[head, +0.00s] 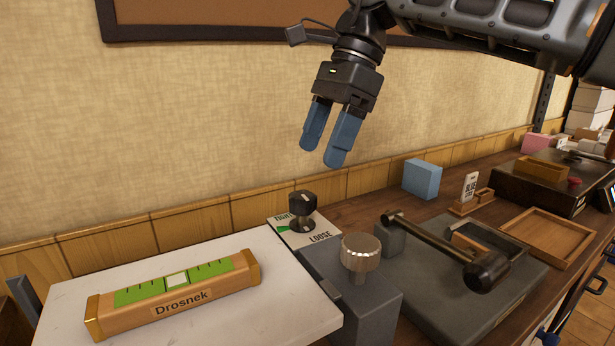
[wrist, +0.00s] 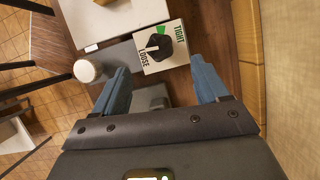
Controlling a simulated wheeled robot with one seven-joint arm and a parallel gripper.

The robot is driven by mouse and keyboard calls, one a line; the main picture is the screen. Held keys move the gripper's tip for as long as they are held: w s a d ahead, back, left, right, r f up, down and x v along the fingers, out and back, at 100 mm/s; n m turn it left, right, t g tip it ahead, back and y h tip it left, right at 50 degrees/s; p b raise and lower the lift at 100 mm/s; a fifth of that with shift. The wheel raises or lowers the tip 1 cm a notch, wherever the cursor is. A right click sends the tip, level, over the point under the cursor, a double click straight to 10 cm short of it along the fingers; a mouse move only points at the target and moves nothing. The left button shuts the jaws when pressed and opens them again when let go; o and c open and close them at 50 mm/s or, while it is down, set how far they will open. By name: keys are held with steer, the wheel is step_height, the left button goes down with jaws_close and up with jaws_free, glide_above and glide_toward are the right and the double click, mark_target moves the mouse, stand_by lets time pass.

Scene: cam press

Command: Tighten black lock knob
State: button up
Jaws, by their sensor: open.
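The black lock knob (head: 303,208) stands on a white plate (head: 319,239) marked TIGHT and LOOSE, beside the white board. In the wrist view the knob (wrist: 159,46) carries a white pointer line on its LOOSE side, and a green wedge shows toward TIGHT. My gripper (head: 325,157) is open and empty, with its blue fingers pointing down, above the knob and apart from it. In the wrist view the fingers (wrist: 160,88) are spread, with the knob ahead of the gap between them.
A ribbed metal knob (head: 361,252) on a grey block stands just right of the lock knob. A level marked Drosnek (head: 175,293) lies on the white board (head: 60,309). A lever press (head: 450,250), blue block (head: 422,179) and wooden tray (head: 548,238) are to the right. The wall is close behind.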

mark_target(303, 194)
steer(key=x, duration=0.7)
steer(key=shift+s+a+f, duration=0.1)
steer(key=shift+f, duration=0.15)
steer(key=c, duration=1.1)
steer(key=shift+o, duration=0.2)
